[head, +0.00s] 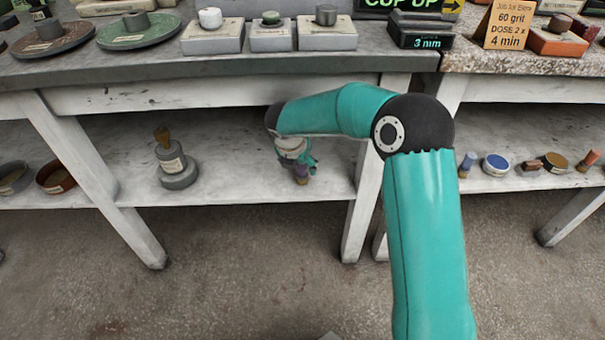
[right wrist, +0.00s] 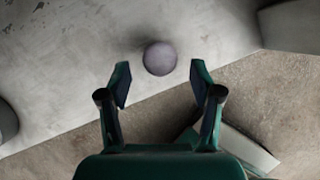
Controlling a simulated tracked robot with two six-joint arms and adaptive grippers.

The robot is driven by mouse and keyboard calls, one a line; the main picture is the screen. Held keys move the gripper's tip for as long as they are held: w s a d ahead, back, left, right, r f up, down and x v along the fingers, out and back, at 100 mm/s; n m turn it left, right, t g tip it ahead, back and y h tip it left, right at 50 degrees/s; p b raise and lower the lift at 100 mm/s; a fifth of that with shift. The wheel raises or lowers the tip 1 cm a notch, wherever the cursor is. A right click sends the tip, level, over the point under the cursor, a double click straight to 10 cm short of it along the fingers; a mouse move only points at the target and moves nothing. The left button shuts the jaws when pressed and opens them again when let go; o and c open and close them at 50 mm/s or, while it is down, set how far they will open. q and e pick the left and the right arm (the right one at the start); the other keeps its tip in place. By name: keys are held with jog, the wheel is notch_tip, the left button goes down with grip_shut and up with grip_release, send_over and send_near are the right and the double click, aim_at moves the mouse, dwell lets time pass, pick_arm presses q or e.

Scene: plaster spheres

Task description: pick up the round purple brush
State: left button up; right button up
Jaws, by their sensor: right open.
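The round purple brush (right wrist: 159,58) shows in the right wrist view as a small, dull purple disc on the pale shelf, close to the shelf's edge. My right gripper (right wrist: 159,82) is open and empty, its two fingers spread to the left and right. The brush lies just beyond the fingertips in that picture, centred between them and not gripped. In the head view my right gripper (head: 301,168) hangs over the lower shelf. There I cannot clearly make out the brush beneath it. My left gripper is in neither view.
The lower shelf (head: 235,170) is bare around the gripper. A grey bottle-like tool (head: 175,165) stands to its left, and a table leg (head: 362,215) to its right. The tabletop (head: 300,66) overhangs the shelf. Several small round items, including a blue one (head: 496,164), lie on the right-hand shelf.

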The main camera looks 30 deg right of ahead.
aim_at(302, 172)
jog(key=b+x, duration=0.2)
jog(key=x, duration=0.3)
jog(key=shift+f, duration=0.3)
jog(key=shift+d+r, duration=0.1)
grip_shut()
